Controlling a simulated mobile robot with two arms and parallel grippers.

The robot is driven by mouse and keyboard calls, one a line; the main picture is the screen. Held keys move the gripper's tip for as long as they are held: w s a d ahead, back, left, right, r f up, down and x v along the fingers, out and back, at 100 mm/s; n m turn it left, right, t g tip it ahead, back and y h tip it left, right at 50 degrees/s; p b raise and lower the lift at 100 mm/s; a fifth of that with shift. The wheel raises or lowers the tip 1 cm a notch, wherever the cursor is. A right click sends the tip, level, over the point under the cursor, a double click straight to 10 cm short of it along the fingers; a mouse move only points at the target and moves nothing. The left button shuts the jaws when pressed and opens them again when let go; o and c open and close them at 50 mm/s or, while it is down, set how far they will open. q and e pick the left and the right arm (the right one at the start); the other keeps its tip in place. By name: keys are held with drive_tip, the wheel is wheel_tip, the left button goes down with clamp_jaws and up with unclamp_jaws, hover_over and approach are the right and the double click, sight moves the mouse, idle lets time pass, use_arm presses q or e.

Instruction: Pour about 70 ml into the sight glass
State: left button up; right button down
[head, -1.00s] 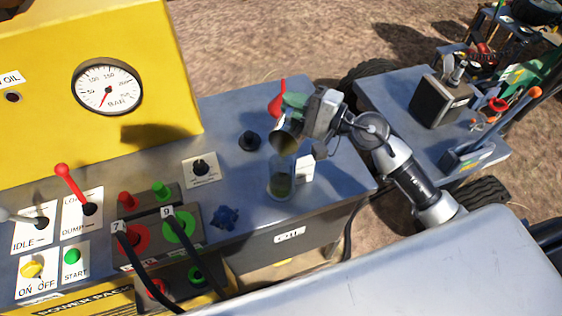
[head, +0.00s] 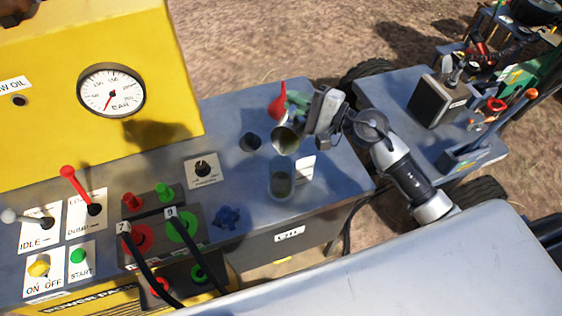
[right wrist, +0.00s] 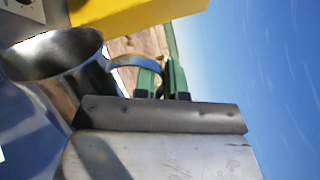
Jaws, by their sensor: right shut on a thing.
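My right gripper (head: 297,104) is shut on the handle of a metal jug (head: 286,139). In the right wrist view the green fingers (right wrist: 163,80) are at the handle (right wrist: 126,62), and the jug (right wrist: 62,58) is tilted with its mouth showing. In the head view the jug is tipped just above the sight glass (head: 281,176), a clear upright cylinder on the grey bench top. Dark olive liquid shows low in the glass; its exact level is hard to read. No clear stream shows between them. My left gripper is not in view.
A white label (head: 305,168) stands beside the glass. A black knob (head: 250,142) and a blue star knob (head: 228,217) are to its left. A red pointed object (head: 278,100) is behind the jug. A yellow housing with a gauge (head: 111,90) stands left. A side table (head: 400,85) is at right.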

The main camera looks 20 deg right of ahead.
drive_tip(key=shift+r, duration=0.1)
idle(0.6)
drive_tip(key=shift+w+d+r+p, duration=0.1)
drive_tip(key=shift+w+r+p, duration=0.05)
drive_tip(key=shift+p, duration=0.3)
drive_tip(key=f+m+b, duration=0.1)
drive_tip(key=w+d+f+m+b, duration=0.1)
drive_tip(key=f+m+b, duration=0.1)
drive_tip(key=shift+w+d+f+m, duration=0.1)
drive_tip(key=shift+w+d+m, duration=0.2)
drive_tip(key=shift+w+d, duration=0.1)
drive_tip(key=shift+w+d+m, duration=0.2)
drive_tip(key=shift+w+m, duration=0.05)
drive_tip(key=shift+m, duration=0.35)
